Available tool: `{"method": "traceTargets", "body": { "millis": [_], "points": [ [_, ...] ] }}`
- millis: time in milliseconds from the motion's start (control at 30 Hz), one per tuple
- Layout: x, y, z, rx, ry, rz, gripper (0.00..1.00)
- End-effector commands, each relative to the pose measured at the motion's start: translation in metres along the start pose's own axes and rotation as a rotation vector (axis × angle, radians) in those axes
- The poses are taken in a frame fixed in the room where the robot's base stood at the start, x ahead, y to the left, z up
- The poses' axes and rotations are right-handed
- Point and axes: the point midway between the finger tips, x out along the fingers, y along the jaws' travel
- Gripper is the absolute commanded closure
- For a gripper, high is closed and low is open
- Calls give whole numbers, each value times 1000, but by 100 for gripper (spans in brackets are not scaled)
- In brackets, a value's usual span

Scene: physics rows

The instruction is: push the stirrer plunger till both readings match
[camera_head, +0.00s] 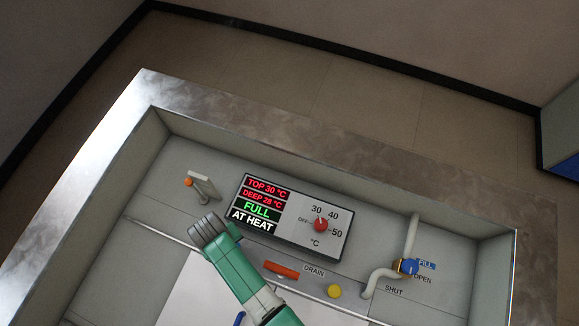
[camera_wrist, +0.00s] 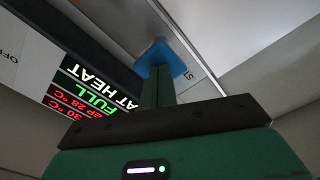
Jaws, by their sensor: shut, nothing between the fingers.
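The display (camera_head: 258,206) on the panel reads TOP 30 °C in red, DEEP 28 °C in red, FULL in green and AT HEAT in white. The two temperature readings differ. My gripper (camera_head: 208,230) is shut and empty, left of and below the display in the head view. In the wrist view its closed green fingers (camera_wrist: 158,90) end against a blue square piece (camera_wrist: 162,58), which looks like the stirrer plunger's top. I cannot tell whether they touch. A partly hidden label beginning with S (camera_wrist: 212,82) is beside it. In the head view my gripper hides this spot.
The dial (camera_head: 320,224) points near 30. A red DRAIN handle (camera_head: 281,270), a yellow knob (camera_head: 334,291) and a blue FILL valve (camera_head: 409,267) are to the right. An orange-tipped lever (camera_head: 188,182) stands at the left. Metal walls surround the basin.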

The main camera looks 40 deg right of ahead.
Motion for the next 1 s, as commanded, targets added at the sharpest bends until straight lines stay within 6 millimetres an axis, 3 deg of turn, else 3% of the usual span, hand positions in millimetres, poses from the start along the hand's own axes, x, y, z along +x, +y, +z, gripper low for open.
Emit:
{"method": "traceTargets", "body": {
  "millis": [767,1000],
  "points": [
    [50,0,0,0,0,0,100],
    [45,0,0,0,0,0,100]
  ]
}}
